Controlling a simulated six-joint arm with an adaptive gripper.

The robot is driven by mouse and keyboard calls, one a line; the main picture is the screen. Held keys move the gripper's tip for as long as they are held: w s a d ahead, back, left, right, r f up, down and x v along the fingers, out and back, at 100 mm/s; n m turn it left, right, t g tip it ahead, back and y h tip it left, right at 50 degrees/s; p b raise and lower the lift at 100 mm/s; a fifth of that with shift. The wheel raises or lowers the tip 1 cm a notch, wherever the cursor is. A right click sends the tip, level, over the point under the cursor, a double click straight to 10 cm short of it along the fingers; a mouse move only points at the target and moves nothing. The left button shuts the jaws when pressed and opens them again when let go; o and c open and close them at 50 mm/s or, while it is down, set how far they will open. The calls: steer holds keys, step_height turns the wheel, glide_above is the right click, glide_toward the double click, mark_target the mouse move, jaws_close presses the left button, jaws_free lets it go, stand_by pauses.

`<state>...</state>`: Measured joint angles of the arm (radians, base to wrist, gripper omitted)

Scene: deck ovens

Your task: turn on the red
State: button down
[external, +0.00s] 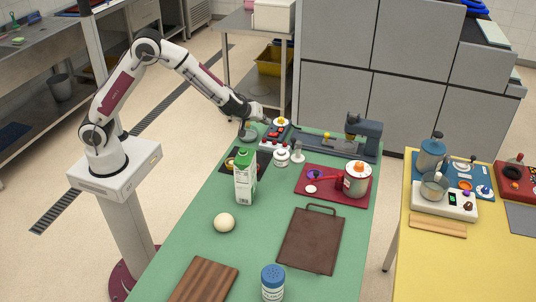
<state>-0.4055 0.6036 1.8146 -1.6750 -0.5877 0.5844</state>
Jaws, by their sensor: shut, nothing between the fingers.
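Near the far left end of the green table stands a small dark unit with red switches (274,131). Whether a switch is on or off is too small to tell. My gripper (263,118) reaches over the table's far left edge, shut and empty, just above and left of this unit. I cannot tell whether it touches the unit.
On the green table (190,235) are a milk carton (245,177), a red mat with a pot (357,179), a cream ball (224,222), a brown tray (311,240) and a grey machine (364,134). A yellow table (440,265) stands to the right.

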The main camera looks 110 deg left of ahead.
glide_above(269, 137)
steer(key=f, duration=0.4)
steer(key=shift+w+f, duration=0.2)
steer(key=shift+w, duration=0.2)
steer(key=shift+w+f, duration=0.35)
steer(key=shift+f, duration=0.45)
steer(key=shift+w+f, duration=0.2)
steer(key=shift+f, duration=0.05)
steer(key=shift+s, duration=0.85)
steer(key=shift+r, duration=0.1)
